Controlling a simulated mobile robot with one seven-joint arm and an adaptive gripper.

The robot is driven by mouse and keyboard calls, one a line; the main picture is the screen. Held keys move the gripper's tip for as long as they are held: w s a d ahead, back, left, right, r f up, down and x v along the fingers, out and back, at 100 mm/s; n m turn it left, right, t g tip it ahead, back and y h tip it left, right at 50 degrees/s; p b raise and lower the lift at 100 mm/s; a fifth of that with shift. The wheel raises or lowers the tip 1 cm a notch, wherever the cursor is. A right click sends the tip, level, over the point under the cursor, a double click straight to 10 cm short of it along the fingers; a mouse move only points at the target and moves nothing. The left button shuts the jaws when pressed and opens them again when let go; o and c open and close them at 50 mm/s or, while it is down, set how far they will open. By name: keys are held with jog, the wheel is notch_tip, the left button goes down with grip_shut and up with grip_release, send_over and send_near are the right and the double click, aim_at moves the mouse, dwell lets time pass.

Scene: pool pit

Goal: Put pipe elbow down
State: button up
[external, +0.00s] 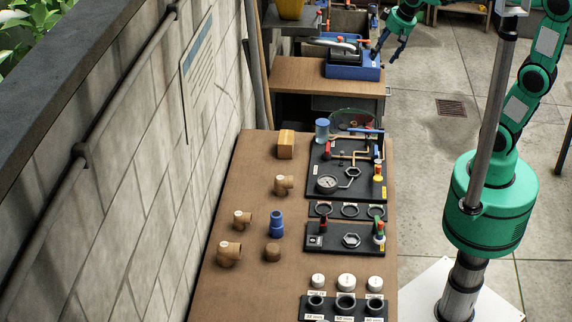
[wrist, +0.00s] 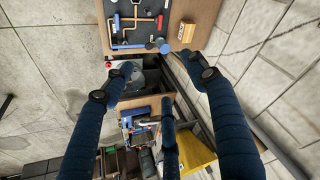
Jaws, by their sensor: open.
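Several brown pipe fittings stand on the wooden bench (external: 215,295) in the external view. Elbow-like ones with pale ends are at the front left (external: 229,254), behind that (external: 242,220), and near the black panel (external: 283,185). I cannot tell which one the task means. All stand apart from my gripper. My gripper (external: 386,50) is high at the back, near the blue tray. In the wrist view its dark blue fingers (wrist: 158,72) are spread wide with nothing between them. No elbow is visible there.
Black panels (external: 335,238) with gauge and valves fill the bench's right side. A blue fitting (external: 276,223), brown cap (external: 272,252) and wooden block (external: 286,145) share the bench. A yellow bucket (wrist: 198,153) shows below. The wall is left.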

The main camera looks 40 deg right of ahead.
jog(key=s+d+t+h, duration=0.1)
jog(key=s+d, duration=1.2)
jog(key=s, duration=0.4)
jog(key=shift+s+m, duration=0.3)
jog(key=shift+s, duration=0.1)
jog(key=shift+f, duration=0.15)
notch_tip(320, 180, down, 13)
jog(key=b, duration=1.3)
jog(key=shift+o, duration=0.5)
jog(key=o, duration=0.5)
jog(key=shift+w+r, duration=0.1)
jog(key=shift+r, duration=0.1)
